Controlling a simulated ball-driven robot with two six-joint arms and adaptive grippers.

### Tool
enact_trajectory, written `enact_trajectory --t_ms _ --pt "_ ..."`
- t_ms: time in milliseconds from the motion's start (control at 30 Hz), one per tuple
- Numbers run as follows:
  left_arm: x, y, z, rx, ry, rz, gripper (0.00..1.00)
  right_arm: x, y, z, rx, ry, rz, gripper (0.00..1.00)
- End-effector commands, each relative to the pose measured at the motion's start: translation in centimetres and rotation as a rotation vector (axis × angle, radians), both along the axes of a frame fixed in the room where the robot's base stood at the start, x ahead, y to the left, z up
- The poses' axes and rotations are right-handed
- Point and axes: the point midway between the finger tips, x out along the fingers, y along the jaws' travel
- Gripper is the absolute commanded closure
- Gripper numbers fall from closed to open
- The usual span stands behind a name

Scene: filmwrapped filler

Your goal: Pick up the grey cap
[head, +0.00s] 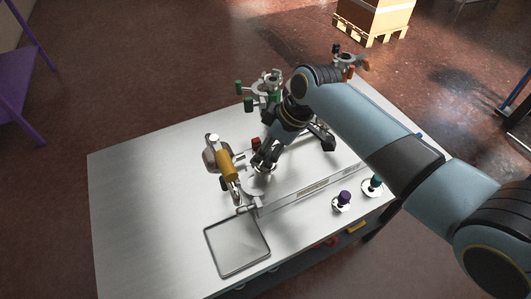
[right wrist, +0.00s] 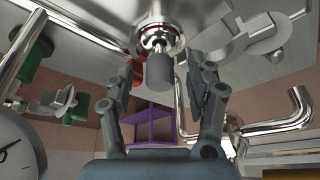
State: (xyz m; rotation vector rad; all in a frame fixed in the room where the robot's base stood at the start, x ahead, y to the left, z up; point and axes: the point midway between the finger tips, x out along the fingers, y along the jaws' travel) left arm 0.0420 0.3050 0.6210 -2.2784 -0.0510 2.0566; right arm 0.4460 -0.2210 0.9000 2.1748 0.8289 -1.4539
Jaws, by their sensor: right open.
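The grey cap (right wrist: 159,73) is a short dull cylinder on a shiny metal collar (right wrist: 158,40), seen in the right wrist view. My right gripper (right wrist: 160,85) is open, with one finger to the left of the cap and one to the right. Gaps show on both sides, and neither finger appears to touch it. In the head view my right gripper (head: 265,158) is low over the middle of the table, beside the metal fixture, and hides the cap there. My left gripper is not in view.
A yellow cylinder (head: 228,166) on a metal fitting stands left of my right gripper. Purple-capped (head: 344,198) and teal-capped (head: 375,182) pieces stand on the right. A grey tray (head: 207,243) lies at the front. The table's left side (head: 135,205) is bare.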

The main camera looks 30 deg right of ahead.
Motion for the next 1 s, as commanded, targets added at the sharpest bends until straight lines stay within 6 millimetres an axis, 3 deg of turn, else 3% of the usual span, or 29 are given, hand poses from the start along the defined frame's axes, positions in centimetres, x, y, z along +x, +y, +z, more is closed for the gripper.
enact_trajectory --t_ms 100,333,767,1000 --pt "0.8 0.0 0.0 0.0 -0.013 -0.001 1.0 0.3 0.3 -1.0 0.0 0.0 0.001 0.45" --pt "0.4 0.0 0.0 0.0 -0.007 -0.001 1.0 0.4 0.3 -1.2 -0.001 -0.001 0.001 0.45" --pt "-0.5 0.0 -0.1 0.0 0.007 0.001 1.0 0.3 0.3 -1.2 -0.001 -0.001 0.001 1.0" --pt "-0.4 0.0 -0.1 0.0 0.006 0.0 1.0 0.3 0.3 -1.1 -0.001 -0.001 0.001 1.0"
